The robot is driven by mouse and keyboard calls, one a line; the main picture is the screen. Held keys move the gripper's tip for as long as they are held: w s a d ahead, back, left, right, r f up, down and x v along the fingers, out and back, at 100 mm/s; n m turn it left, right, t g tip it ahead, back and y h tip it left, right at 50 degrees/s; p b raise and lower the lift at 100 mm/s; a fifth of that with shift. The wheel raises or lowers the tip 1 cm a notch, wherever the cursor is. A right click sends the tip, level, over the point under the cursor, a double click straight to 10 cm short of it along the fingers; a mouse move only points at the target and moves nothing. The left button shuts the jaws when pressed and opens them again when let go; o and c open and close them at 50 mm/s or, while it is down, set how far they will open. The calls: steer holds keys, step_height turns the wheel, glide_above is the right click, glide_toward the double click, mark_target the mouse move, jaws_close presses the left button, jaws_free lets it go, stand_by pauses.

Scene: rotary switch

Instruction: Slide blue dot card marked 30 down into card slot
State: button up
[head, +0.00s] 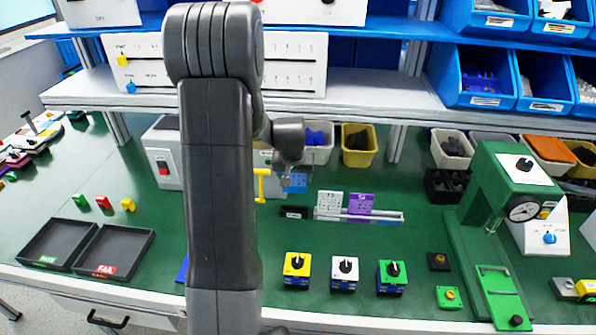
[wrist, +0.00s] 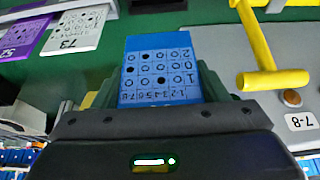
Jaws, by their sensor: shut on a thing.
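The blue dot card (wrist: 160,75) is held in my gripper (wrist: 150,100), with its printed face toward the wrist camera. It shows rows of circles, some filled black, and a line of small digits; I cannot make out a 30. In the head view the blue card (head: 295,183) hangs below my gripper (head: 291,170), above the green bench and right of a yellow lever (head: 261,185). The fingers are shut on the card. In the wrist view the yellow lever (wrist: 268,78) stands to the right on a grey box (wrist: 300,75). I cannot make out the card slot.
A white card (head: 329,203) and a purple card (head: 360,203) stand in a rack (head: 385,217) to the right. Three rotary switches, yellow (head: 297,268), white (head: 345,272) and green (head: 392,276), sit in front. A green press (head: 500,200) stands at right.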

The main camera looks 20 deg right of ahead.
mark_target(294, 188)
steer(key=shift+a, duration=0.1)
stand_by(0.3)
steer(key=shift+s+f+b, duration=0.1)
steer(key=shift+f+b, duration=0.1)
steer(key=shift+b, duration=0.2)
steer(key=shift+f+b, duration=2.2)
steer(key=shift+f, duration=0.5)
steer(key=shift+f+b, duration=1.85)
steer(key=shift+b, duration=0.25)
steer(key=o, duration=1)
steer(key=shift+r, duration=0.15)
steer(key=v, duration=1.3)
steer(key=shift+s+a+r, duration=0.15)
steer(key=shift+a+r, duration=0.1)
